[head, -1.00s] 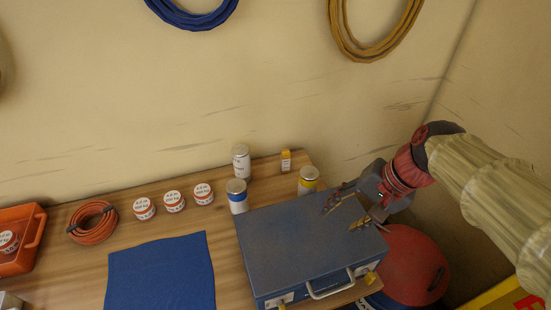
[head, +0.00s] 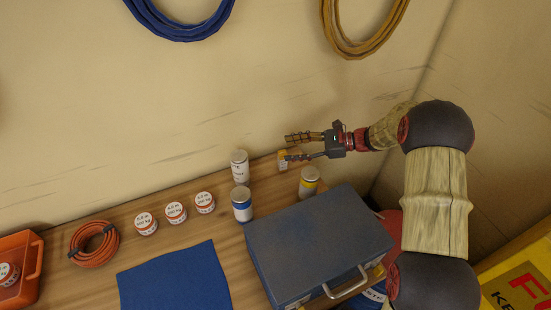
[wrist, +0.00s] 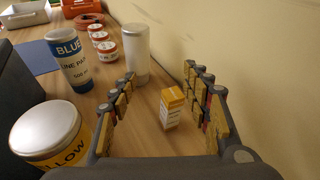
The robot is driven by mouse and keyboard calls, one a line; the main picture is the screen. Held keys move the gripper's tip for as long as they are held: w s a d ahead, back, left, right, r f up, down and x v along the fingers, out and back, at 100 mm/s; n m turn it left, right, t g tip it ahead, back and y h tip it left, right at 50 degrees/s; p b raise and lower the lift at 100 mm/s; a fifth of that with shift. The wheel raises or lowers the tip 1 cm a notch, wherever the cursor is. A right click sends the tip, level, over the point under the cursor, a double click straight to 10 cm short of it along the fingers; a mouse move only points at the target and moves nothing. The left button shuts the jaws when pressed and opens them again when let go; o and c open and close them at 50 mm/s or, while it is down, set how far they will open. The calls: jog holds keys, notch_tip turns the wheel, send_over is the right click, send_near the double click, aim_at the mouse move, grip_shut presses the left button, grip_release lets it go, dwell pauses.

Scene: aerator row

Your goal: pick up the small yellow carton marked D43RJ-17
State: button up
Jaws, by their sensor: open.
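The small yellow carton (head: 282,161) stands upright at the back right of the wooden bench, by the wall. It also shows in the wrist view (wrist: 172,107), yellow on top with a white printed label; the print is too small to read. My gripper (head: 296,147) is at the carton, reaching in from the right, and partly covers it in the head view. In the wrist view the open fingers (wrist: 160,105) lie on either side of the carton, which is nearer the right finger. Nothing is held.
A white can (head: 239,168), a blue-banded can (head: 242,204) and a yellow-banded can (head: 309,182) stand near the carton. A grey-blue toolbox (head: 318,240) fills the bench's front right. The wall is close behind the carton.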

aim_at(282, 161)
jog(key=shift+m+t+y, duration=0.5)
jog(key=shift+m, duration=0.3)
jog(key=f+b, duration=0.1)
jog(key=w+f+b, duration=0.1)
jog(key=f, duration=0.1)
jog(key=w+f+b, duration=0.1)
jog(key=f, duration=0.1)
jog(key=shift+w+f, duration=0.1)
jog(key=shift+f, duration=0.15)
jog(key=shift+r+b+x, duration=0.15)
jog(key=shift+b+x, duration=0.45)
jog(key=shift+x, duration=1.35)
jog(key=shift+r+b+x, duration=0.1)
jog(key=shift+b+x, duration=0.45)
jog(key=shift+x, duration=1.35)
jog(key=shift+a, duration=0.1)
jog(key=shift+c, duration=0.9)
grip_shut()
